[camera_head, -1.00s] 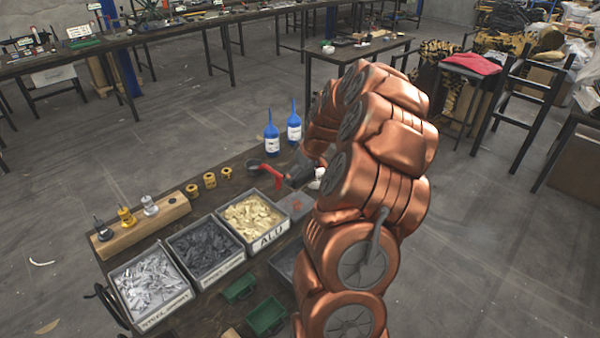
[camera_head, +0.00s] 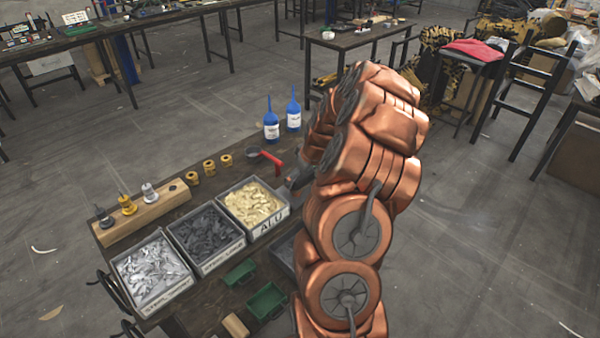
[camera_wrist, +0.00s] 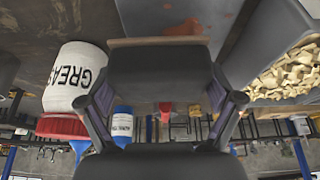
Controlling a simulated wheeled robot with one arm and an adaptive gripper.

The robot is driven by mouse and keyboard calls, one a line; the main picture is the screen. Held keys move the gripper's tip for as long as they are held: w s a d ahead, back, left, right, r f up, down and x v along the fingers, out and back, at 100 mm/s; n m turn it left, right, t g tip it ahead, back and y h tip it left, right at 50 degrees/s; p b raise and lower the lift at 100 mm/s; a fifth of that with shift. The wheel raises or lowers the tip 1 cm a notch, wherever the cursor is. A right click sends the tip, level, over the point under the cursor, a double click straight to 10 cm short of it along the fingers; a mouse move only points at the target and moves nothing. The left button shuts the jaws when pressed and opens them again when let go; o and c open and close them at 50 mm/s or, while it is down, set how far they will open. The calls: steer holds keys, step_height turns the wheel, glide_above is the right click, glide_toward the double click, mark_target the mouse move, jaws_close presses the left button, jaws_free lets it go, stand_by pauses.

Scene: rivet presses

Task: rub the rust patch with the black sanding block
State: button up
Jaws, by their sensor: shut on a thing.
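In the wrist view my gripper (camera_wrist: 168,103) is shut on the black sanding block (camera_wrist: 160,70), with a finger at each side of it. A thin tan layer shows along the block's far edge. Just beyond it lies a grey metal plate (camera_wrist: 150,22) with the orange-brown rust patch (camera_wrist: 200,22). Part of the patch may be hidden by the block. I cannot tell whether block and plate touch. In the head view my copper arm hides the plate and most of the gripper; only a dark part of my wrist shows.
A white grease tub (camera_wrist: 75,75) with a red lid stands left of the block in the wrist view. The ALU bin (camera_head: 253,207) of tan pieces is close on the other side. Blue bottles (camera_head: 271,127) and a red-handled tool (camera_head: 270,159) are on the bench.

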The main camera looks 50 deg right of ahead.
steer(key=shift+f+b, duration=0.75)
steer(key=shift+f, duration=0.25)
stand_by(0.8)
steer(key=shift+a, duration=0.1)
